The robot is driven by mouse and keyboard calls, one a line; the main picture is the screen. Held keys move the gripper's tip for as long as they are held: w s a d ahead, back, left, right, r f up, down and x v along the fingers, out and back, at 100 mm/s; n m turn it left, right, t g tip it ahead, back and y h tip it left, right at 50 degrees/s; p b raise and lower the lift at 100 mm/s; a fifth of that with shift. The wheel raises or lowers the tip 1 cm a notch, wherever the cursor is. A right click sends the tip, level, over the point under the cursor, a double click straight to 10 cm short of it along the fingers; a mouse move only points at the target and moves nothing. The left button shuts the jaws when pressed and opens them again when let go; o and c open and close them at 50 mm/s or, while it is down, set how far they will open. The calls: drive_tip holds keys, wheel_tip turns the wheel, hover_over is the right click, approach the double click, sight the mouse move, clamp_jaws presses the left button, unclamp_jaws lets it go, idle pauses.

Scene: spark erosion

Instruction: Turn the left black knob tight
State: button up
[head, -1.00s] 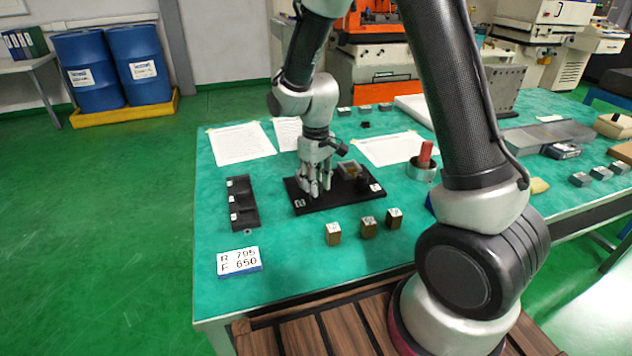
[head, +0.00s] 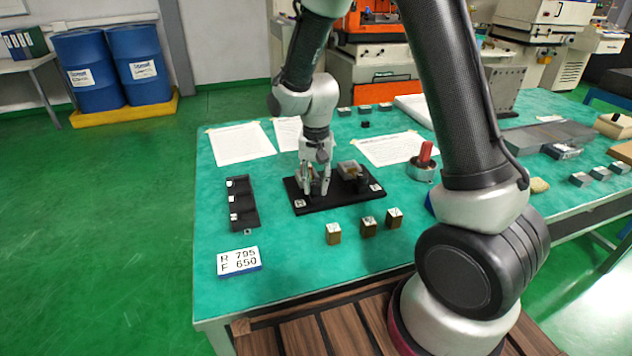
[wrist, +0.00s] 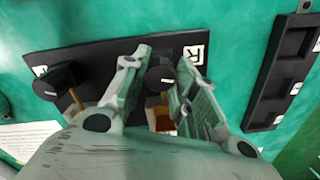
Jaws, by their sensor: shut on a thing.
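The left black knob (wrist: 160,80) sits between the two fingers of my gripper (wrist: 163,70) in the wrist view; a white mark shows on its top. My gripper (head: 317,188) is shut on this knob, pointing down at the left part of the black base plate (head: 345,201) in the head view, where the fingers hide the knob. The right black knob (wrist: 55,82), with a white pointer mark, stands apart at the other end of the plate; it also shows in the head view (head: 362,184). I cannot tell how tight the left knob is.
A black compartment tray (head: 242,204) lies left of the plate. Several small brown blocks (head: 368,227) stand in front of it. A metal cup with a red handle (head: 424,157) stands to the right. Paper sheets (head: 240,143) lie behind.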

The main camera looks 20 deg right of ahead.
sight(316, 184)
drive_tip(key=shift+m, duration=0.5)
drive_tip(key=o, duration=1)
drive_tip(key=shift+r, duration=0.1)
wheel_tip(316, 184, up, 12)
drive_tip(key=shift+f, duration=0.1)
